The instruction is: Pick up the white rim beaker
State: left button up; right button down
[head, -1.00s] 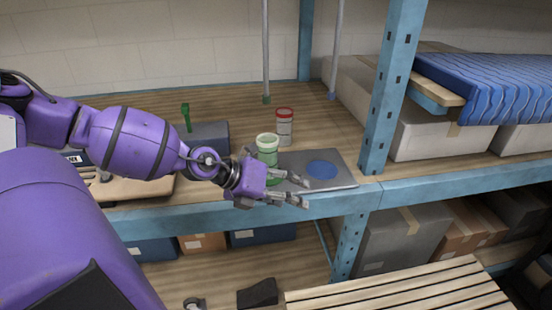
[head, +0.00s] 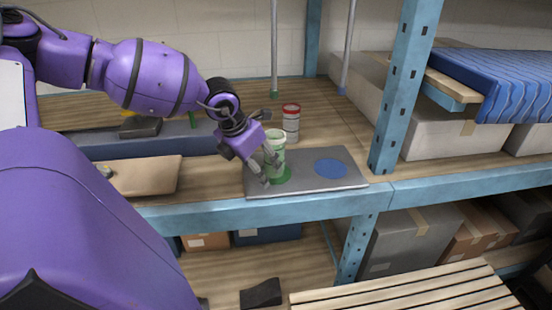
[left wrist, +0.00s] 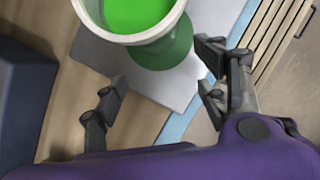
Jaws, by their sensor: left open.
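The white rim beaker (head: 275,139) is a pale green, see-through cup with a white rim. It stands upright on the grey mat (head: 228,187), over a green round spot. My left gripper (head: 268,170) is open at its near left side, partly covering its lower part. In the left wrist view the beaker (left wrist: 168,50) is at the top, with bright green inside and its rim cut off by the picture edge. The open fingers of my left gripper (left wrist: 163,82) spread to either side, short of it, with nothing between them. My right gripper is not in view.
A red-rimmed container (head: 291,124) stands just behind the beaker. A blue round spot (head: 330,168) on the mat is clear. A blue shelf post (head: 402,85) rises to the right. A brown board (head: 145,176) lies at the left.

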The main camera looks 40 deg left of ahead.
pick_arm(q)
jog(key=w, duration=0.6)
jog(key=shift+d+f, duration=0.1)
jog(key=shift+f, duration=0.35)
jog(key=c, duration=1.4)
